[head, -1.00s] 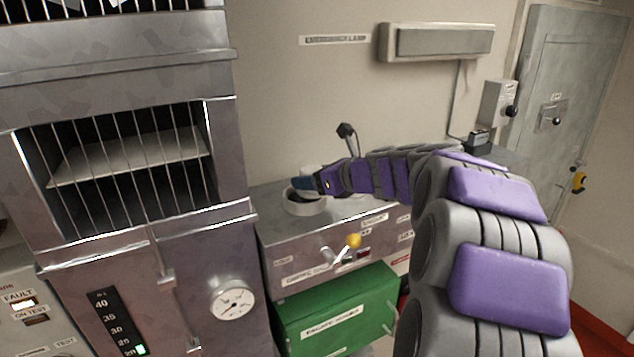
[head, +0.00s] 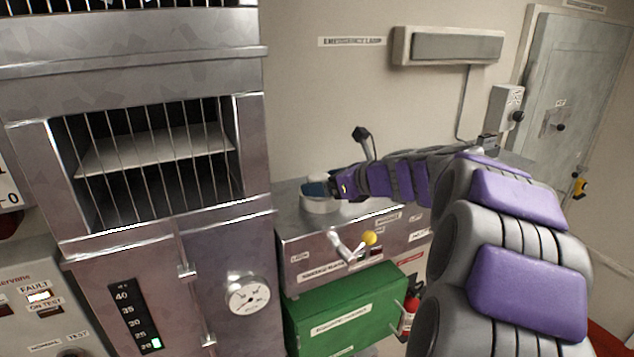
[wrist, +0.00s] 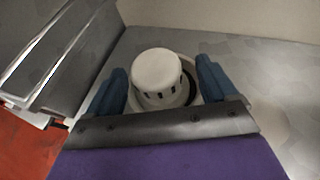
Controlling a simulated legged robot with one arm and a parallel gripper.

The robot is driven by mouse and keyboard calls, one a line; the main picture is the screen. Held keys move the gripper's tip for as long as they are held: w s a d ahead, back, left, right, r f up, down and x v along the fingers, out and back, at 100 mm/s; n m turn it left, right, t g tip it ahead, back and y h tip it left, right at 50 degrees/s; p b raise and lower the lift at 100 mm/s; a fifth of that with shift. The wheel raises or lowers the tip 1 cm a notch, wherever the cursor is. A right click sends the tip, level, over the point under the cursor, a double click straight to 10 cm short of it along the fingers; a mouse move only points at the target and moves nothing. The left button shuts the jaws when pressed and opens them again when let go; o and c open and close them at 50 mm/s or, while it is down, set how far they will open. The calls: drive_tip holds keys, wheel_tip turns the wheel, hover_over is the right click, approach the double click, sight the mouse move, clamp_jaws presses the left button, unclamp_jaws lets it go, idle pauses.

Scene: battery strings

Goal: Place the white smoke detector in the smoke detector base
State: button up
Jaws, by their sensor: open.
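The white smoke detector (wrist: 157,76), a round domed piece with dark slots, lies between my two blue fingers in the wrist view. My gripper (wrist: 163,82) is open, with a finger on either side of it; contact is hard to tell. The smoke detector base (wrist: 190,64) is a pale ring around and behind the detector, with a dark gap inside at the right. In the head view the base (head: 321,207) sits on the metal cabinet top, just below my gripper (head: 317,190), which hides most of the detector. I cannot tell whether the detector is fully seated.
The metal cabinet (head: 300,250) carries a yellow-knobbed lever (head: 367,240) on its front. A tall barred metal unit (head: 165,235) stands close on the left. A thin dark stalk (head: 364,143) rises behind my wrist. A green box (head: 345,315) is below.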

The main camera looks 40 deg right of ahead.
drive_tip(key=v, duration=0.9)
drive_tip(key=shift+s+d+r, duration=0.15)
drive_tip(key=shift+d, duration=0.15)
drive_tip(key=shift+s+a+r, duration=0.1)
drive_tip(key=shift+s+a, duration=0.05)
drive_tip(key=shift+s, duration=0.2)
drive_tip(key=shift+d, duration=0.25)
